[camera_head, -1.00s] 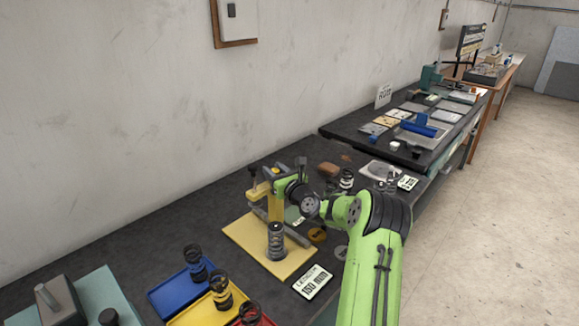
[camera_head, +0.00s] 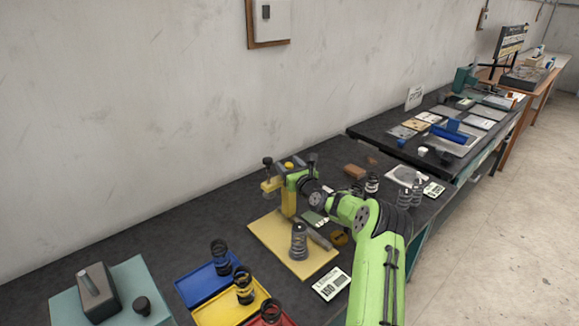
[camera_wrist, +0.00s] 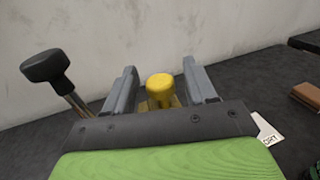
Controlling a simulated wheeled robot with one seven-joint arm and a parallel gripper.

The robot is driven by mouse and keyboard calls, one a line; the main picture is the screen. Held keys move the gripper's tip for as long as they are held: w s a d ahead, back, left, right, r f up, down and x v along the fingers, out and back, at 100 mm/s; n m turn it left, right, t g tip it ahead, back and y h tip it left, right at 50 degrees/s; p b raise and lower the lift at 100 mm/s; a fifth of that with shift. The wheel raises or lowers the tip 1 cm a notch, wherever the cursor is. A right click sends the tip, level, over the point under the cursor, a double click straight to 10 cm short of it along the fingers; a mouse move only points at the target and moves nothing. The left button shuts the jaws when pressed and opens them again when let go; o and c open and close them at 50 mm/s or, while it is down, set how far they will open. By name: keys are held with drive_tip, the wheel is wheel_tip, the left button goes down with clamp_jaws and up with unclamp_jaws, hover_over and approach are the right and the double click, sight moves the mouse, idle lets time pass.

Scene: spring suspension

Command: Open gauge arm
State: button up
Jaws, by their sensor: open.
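The gauge stands on a yellow base plate (camera_head: 262,228) on the dark bench. A coil spring (camera_head: 299,242) stands upright on the plate. Behind it is the gauge's yellow post, partly covered by my gripper (camera_head: 294,178). In the wrist view my gripper (camera_wrist: 163,80) is open, with one grey finger on each side of a yellow knob (camera_wrist: 160,88). I cannot tell whether either finger touches it. A black knob on a metal rod (camera_wrist: 46,66) is left of the fingers. In the head view the gauge arm is mostly hidden behind my gripper.
Blue (camera_head: 196,287), yellow (camera_head: 215,314) and red trays with springs lie in front of the gauge. A teal mat (camera_head: 62,305) with a grey block is at left. A label card (camera_head: 332,284), a brown block (camera_head: 355,171) and more springs lie near my arm. The wall is behind.

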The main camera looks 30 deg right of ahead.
drive_tip(key=shift+s, duration=0.1)
drive_tip(key=s+a+b, duration=0.1)
drive_tip(key=s+a, duration=0.1)
drive_tip(key=s, duration=1.3)
drive_tip(key=shift+s+b, duration=0.2)
drive_tip(key=shift+b, duration=0.1)
